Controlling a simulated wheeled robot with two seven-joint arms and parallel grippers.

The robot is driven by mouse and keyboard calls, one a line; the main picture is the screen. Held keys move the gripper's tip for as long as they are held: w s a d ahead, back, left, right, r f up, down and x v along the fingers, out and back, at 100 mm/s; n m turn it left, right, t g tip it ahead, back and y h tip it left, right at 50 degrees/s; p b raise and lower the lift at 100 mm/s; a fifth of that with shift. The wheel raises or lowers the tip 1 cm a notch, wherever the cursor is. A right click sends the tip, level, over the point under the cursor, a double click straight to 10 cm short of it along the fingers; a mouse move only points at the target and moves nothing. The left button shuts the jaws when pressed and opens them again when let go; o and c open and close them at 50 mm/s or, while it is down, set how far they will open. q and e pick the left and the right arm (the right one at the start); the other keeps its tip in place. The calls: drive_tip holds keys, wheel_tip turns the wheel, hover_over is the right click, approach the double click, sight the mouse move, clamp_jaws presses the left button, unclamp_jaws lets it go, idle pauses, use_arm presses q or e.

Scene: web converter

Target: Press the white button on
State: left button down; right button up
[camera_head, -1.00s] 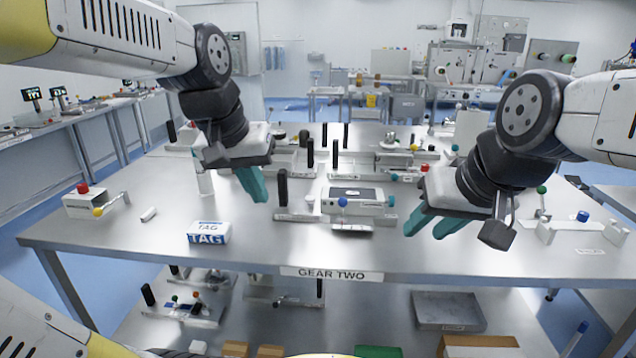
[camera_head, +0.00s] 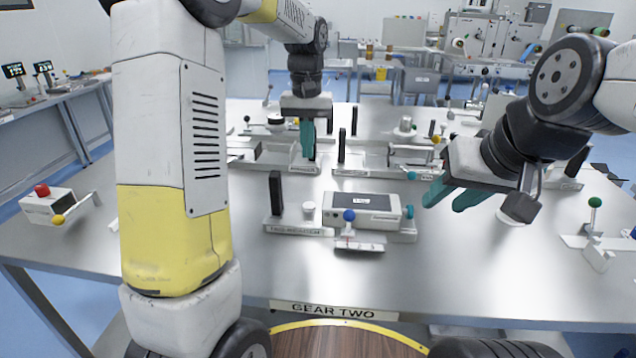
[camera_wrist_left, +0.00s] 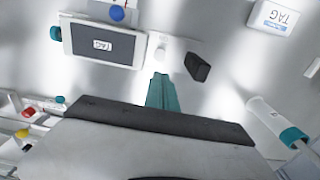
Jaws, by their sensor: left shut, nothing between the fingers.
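A small white button (camera_head: 309,208) stands on a flat labelled base with a black upright post (camera_head: 276,193), near the middle of the table. In the left wrist view the white button (camera_wrist_left: 160,50) shows just beyond my fingertips, with the black post (camera_wrist_left: 198,67) beside it. My left gripper (camera_head: 307,150) is shut and empty, fingers pointing down, further back over the table than the button. It also shows in the left wrist view (camera_wrist_left: 162,90). My right gripper (camera_head: 447,200) has its teal fingers apart and empty, to the right of the button.
A white box with a dark screen (camera_head: 362,206) and a blue-knobbed lever (camera_head: 348,216) stand just right of the button. A box with a red button (camera_head: 48,205) is at the left. Bare table lies in front.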

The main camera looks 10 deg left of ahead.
sight(309, 205)
use_arm(q)
wheel_tip(309, 205, down, 14)
idle(0.7)
drive_tip(key=shift+f, duration=0.1)
drive_tip(key=shift+s+f, duration=0.15)
drive_tip(key=shift+f, duration=0.75)
wheel_tip(309, 205, up, 14)
drive_tip(key=shift+r, duration=0.2)
